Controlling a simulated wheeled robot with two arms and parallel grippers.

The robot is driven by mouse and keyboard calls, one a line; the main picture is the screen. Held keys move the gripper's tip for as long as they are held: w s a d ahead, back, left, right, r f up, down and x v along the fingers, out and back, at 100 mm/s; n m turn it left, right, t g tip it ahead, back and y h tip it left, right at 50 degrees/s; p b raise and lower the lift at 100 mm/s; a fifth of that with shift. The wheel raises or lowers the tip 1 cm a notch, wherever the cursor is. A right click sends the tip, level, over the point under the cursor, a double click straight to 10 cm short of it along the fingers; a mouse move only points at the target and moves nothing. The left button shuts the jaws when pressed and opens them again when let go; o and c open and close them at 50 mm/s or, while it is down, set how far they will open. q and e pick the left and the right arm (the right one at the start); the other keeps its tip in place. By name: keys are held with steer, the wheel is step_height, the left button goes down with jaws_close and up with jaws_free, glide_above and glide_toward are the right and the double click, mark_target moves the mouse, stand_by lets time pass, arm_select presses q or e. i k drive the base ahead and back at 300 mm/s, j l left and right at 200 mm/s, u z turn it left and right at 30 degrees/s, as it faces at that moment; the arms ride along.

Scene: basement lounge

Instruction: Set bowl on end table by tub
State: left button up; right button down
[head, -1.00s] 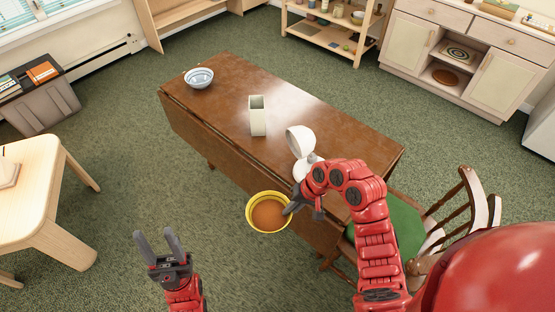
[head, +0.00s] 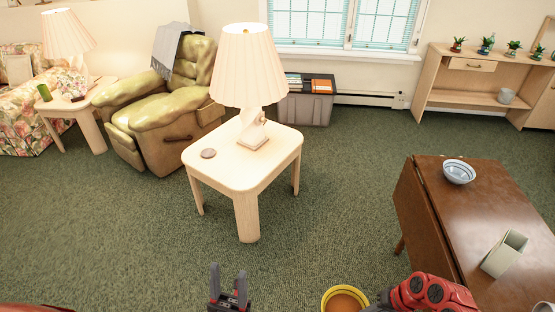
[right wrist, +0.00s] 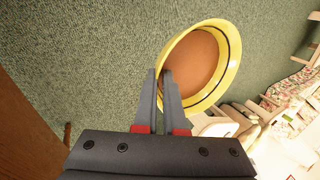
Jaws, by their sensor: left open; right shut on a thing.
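A yellow bowl (head: 345,300) with an orange-brown inside shows at the bottom edge of the head view, partly cut off. My right gripper (right wrist: 160,76) is shut on its rim in the right wrist view, with the bowl (right wrist: 228,62) held above the green carpet. My left gripper (head: 228,272) is open and empty at the bottom of the head view. A pale wood end table (head: 222,174) stands ahead in the middle, in front of a grey tub (head: 306,110) holding books or folders. A lamp and a small round coaster are on this table; its front part is bare.
A brown drop-leaf table (head: 440,205) at right holds a blue-white bowl (head: 459,172) and a pale rectangular vase (head: 505,254). A green recliner (head: 165,110) stands left of the end table. A second end table (head: 92,104) is farther left. Carpet before the middle table is clear.

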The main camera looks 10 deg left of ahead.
mark_target(240, 171)
steer(key=i+j+u, duration=0.2)
steer(key=i+j, duration=0.15)
steer(key=i+j+u, duration=0.2)
steer(key=i, duration=0.35)
steer(key=i+j+u, duration=0.2)
steer(key=i, duration=0.3)
steer(key=i+j+u, duration=0.2)
steer(key=i, duration=0.25)
steer(key=i+j, duration=0.1)
steer(key=i, duration=0.3)
